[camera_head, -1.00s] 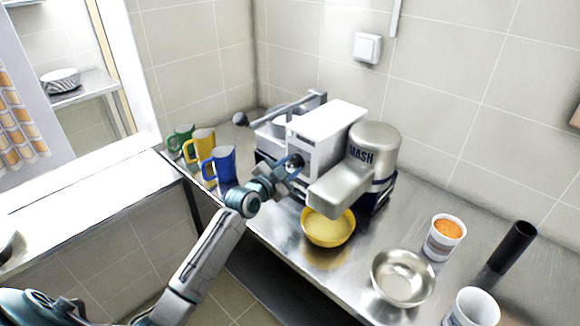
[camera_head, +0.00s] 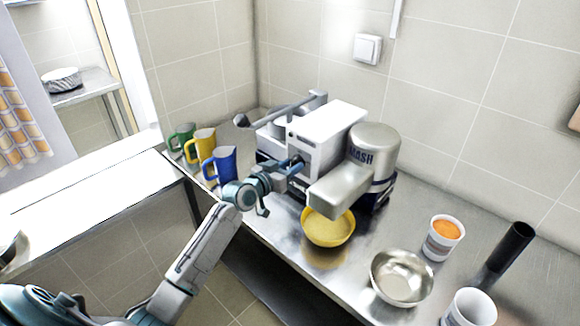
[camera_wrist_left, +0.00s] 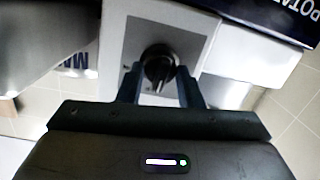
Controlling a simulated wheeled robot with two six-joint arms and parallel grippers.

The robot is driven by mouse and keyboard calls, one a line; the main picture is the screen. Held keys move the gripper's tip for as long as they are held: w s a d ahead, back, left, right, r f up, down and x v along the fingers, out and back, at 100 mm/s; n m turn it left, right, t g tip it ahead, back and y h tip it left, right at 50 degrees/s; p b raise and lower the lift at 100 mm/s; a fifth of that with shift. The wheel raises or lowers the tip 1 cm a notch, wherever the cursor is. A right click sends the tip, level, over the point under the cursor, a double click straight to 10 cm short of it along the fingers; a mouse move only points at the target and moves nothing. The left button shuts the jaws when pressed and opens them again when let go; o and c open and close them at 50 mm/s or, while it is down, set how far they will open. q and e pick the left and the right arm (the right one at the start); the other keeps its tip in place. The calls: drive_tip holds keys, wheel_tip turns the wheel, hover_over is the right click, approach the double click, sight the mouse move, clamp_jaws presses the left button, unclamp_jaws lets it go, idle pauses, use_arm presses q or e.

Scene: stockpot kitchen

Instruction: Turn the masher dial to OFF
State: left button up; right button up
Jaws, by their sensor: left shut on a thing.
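The masher (camera_head: 356,168) is a silvery unit marked MASH on the steel counter, with a yellow bowl (camera_head: 328,229) under its head. Its dial (camera_wrist_left: 159,66) is a black knob on a pale panel in the left wrist view. My left gripper (camera_wrist_left: 160,88) is shut on the dial, with one dark finger on each side of it. In the head view my left gripper (camera_head: 287,172) is at the left face of the machine, and the dial is mostly hidden there. The markings around the dial are too blurred to read. My right gripper does not show.
A metal bowl (camera_head: 402,278), a tub with orange contents (camera_head: 443,238), a white cup (camera_head: 470,308) and a black cylinder (camera_head: 511,247) stand at right.

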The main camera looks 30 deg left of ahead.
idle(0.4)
use_arm(q)
drive_tip(key=o, duration=1)
drive_tip(key=shift+c, duration=0.2)
drive_tip(key=shift+s, duration=0.1)
drive_tip(key=b+v, duration=0.1)
drive_tip(key=v, duration=0.9)
drive_tip(key=shift+s+a+b, duration=0.15)
drive_tip(key=shift+s+b, duration=0.15)
drive_tip(key=shift+b, duration=0.05)
